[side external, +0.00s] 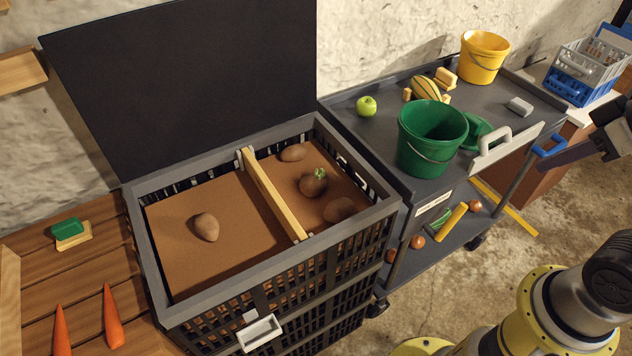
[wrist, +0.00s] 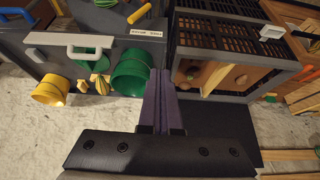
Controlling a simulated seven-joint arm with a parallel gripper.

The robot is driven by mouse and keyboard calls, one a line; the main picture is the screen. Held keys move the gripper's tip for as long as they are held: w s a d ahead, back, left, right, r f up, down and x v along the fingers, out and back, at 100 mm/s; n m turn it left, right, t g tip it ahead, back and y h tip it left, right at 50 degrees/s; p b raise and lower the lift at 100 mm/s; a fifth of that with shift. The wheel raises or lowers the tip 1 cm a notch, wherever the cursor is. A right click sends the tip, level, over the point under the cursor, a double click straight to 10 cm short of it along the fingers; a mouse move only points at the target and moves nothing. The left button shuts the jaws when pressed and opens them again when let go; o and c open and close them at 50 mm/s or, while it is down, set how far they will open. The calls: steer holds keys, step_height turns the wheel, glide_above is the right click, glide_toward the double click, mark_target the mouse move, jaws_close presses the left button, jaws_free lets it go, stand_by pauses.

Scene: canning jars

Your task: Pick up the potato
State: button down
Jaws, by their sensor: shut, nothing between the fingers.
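A lone brown potato (side external: 206,227) lies on the brown floor of the left compartment in the open black crate (side external: 212,304). In the right compartment lie a potato (side external: 293,153) at the back, one with a green sprout (side external: 313,185) in the middle, and another (side external: 340,210) at the front. The lone potato also shows in the wrist view (wrist: 241,80). My gripper (side external: 522,166) is far right of the crate, beside the grey cart. Its dark purple fingers show together and empty in the wrist view (wrist: 162,75).
A wooden divider (side external: 272,195) splits the crate, and its black lid (side external: 190,80) stands open behind. The grey cart (side external: 372,130) holds a green bucket (side external: 430,140), a yellow bucket (side external: 484,58) and a green apple (side external: 366,106). Carrots (side external: 112,318) lie on the wooden table at left.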

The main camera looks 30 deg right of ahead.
stand_by(0.4)
jaws_free()
stand_by(0.4)
